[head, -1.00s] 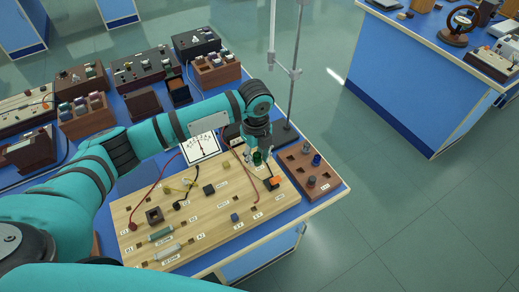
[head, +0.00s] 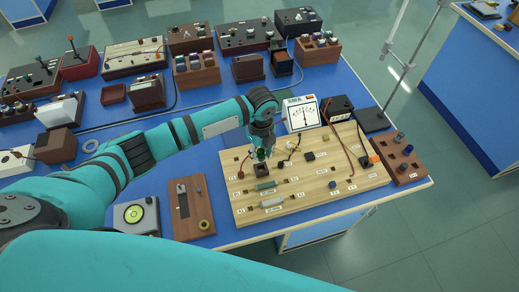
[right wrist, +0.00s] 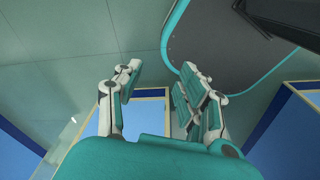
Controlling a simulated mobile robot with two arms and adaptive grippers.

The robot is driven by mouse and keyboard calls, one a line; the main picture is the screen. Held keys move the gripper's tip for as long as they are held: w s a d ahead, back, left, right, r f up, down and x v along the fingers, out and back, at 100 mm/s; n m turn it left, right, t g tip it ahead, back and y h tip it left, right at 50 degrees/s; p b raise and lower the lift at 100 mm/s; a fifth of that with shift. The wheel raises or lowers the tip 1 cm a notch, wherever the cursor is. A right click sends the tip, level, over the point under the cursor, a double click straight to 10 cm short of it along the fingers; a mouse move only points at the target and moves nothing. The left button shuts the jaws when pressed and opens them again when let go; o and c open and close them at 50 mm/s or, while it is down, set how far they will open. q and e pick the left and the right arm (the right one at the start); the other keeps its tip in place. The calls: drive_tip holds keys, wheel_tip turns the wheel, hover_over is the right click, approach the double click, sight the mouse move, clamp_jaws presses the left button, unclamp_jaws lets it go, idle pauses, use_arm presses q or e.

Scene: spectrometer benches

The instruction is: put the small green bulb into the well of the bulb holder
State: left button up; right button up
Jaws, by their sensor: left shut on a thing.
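The small green bulb (head: 261,154) is held in my left gripper (head: 262,151) in the head view. My left gripper is shut on it, pointing down. The bulb holder (head: 262,171), a small dark brown block, sits on the left part of the wooden circuit board (head: 334,187). The bulb is right over or at the top of the holder. The fingers partly hide the bulb and the holder's well, so I cannot tell whether they touch. My right gripper (right wrist: 160,98) is open and empty in the right wrist view, away from the board.
A brown rack (head: 411,174) with several pegs or bulbs stands at the board's right end. A white meter (head: 301,114) stands behind the board. Red and black leads and two resistors (head: 272,203) lie on the board. A brown plate (head: 190,222) lies to its left.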

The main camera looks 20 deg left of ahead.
sight(261, 161)
use_arm(q)
drive_tip(key=shift+w+d+f+b, duration=0.1)
drive_tip(key=shift+d+f+b, duration=0.15)
drive_tip(key=shift+f, duration=0.2)
drive_tip(key=shift+a+f+b, duration=0.15)
drive_tip(key=shift+f+b, duration=0.3)
drive_tip(key=shift+b, duration=0.1)
drive_tip(key=shift+f+b, duration=0.95)
drive_tip(key=shift+b, duration=0.05)
drive_tip(key=shift+f+b, duration=0.55)
drive_tip(key=shift+f, duration=0.1)
drive_tip(key=shift+f+b, duration=0.35)
drive_tip(key=shift+f, duration=0.4)
use_arm(e)
wheel_tip(261, 161, down, 6)
drive_tip(key=shift+w+d+r, duration=0.1)
drive_tip(key=shift+r, duration=0.05)
drive_tip(key=shift+d, duration=0.2)
use_arm(q)
drive_tip(key=o, duration=1)
